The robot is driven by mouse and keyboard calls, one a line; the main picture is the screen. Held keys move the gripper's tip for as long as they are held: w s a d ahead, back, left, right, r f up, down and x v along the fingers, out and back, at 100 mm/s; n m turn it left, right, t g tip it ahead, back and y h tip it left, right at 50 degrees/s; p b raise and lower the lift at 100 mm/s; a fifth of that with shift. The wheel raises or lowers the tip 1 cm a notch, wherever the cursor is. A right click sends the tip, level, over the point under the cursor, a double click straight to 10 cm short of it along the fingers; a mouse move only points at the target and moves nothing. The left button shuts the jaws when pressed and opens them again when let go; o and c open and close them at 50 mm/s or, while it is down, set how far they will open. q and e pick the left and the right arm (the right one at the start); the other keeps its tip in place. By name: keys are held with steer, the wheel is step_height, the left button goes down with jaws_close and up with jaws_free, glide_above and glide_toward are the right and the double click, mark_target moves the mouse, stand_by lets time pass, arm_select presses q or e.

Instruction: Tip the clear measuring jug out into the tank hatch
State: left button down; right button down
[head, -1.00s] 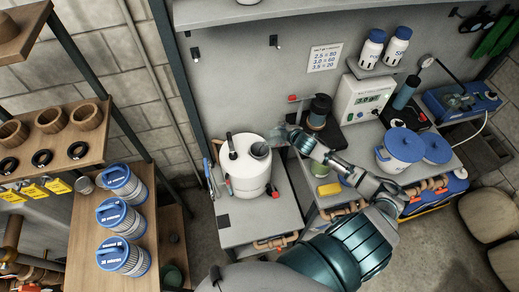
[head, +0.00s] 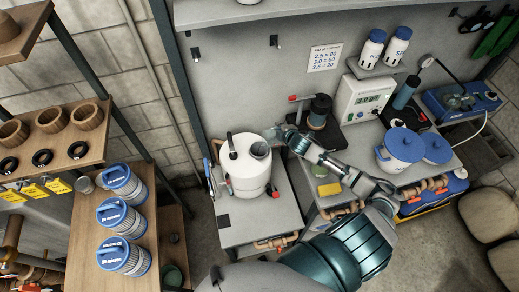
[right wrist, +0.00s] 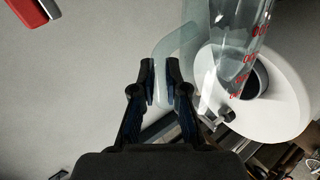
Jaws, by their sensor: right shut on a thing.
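The white tank (head: 247,180) stands on a grey bench at centre, with its dark round hatch (head: 260,149) open on top. The hatch also shows in the right wrist view (right wrist: 257,82). My right gripper (right wrist: 160,72) is shut on the handle of the clear measuring jug (right wrist: 236,45), which has red markings. In the head view the gripper (head: 283,132) is just right of the hatch, and the small, faint jug (head: 271,133) is beside and above it. In the wrist view the jug overlaps the hatch's near side. Its contents cannot be told. My left gripper is out of view.
A dark-topped pump-like device (head: 320,112) stands just behind my right arm. A white controller box (head: 362,99) and a blue-lidded tub (head: 400,148) are to the right. A yellow sponge (head: 329,189) lies nearer. Blue-capped filter cartridges (head: 122,218) stand at left.

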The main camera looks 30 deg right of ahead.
steer(key=shift+w+a+r+n+h, duration=0.15)
steer(key=shift+a+r+n+h, duration=0.15)
steer(key=shift+a, duration=0.2)
steer(key=shift+w+a+r+n+h, duration=0.2)
steer(key=shift+a+n+h, duration=0.1)
steer(key=shift+a, duration=0.2)
steer(key=shift+w+a+r+n+h, duration=0.2)
steer(key=shift+a+r+h, duration=0.1)
steer(key=shift+a, duration=0.2)
stand_by(0.7)
